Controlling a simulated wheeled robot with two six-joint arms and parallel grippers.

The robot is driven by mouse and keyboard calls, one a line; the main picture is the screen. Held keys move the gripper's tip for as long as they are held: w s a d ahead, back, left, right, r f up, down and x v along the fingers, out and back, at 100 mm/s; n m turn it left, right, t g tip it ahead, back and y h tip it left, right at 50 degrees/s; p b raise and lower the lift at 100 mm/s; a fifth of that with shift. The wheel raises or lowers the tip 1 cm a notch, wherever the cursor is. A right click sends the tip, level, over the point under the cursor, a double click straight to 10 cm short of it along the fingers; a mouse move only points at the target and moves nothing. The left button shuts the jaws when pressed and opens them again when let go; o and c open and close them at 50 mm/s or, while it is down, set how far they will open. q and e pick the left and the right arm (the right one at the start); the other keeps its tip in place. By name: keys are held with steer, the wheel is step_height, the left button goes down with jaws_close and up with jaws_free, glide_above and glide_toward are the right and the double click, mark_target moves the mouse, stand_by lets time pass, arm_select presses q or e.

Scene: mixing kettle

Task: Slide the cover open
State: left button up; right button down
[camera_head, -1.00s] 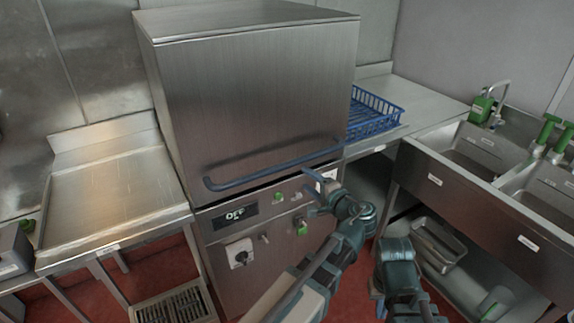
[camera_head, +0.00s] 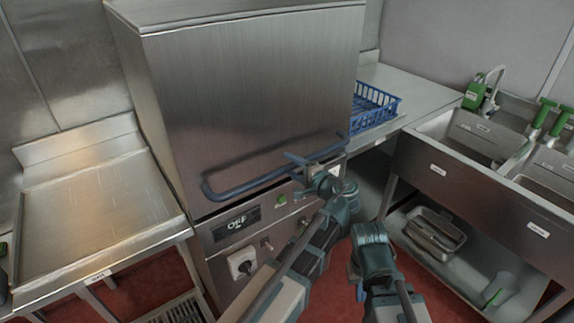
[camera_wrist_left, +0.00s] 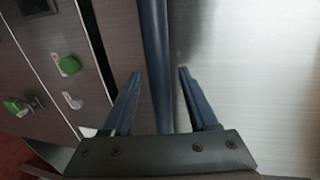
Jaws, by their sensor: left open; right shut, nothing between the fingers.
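The cover (camera_head: 245,95) is a large brushed-metal hood, closed down over the machine's control panel (camera_head: 240,235). A blue bar handle (camera_head: 240,188) runs along its lower front edge. My left gripper (camera_head: 312,160) is at the right part of this handle. In the left wrist view the open fingers (camera_wrist_left: 158,75) stand on either side of the handle (camera_wrist_left: 154,40), with gaps visible between them and the bar. My right gripper (camera_head: 357,280) is low, in front of the sink unit, away from the cover; its fingers are mostly hidden.
A blue rack (camera_head: 372,108) sits on the counter to the right of the machine. A metal side table (camera_head: 95,200) stands on the left. The sink unit (camera_head: 480,175) with green-handled taps is at the right. The red floor shows between the units.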

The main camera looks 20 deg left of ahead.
arm_select(q)
jaws_close()
stand_by(1.4)
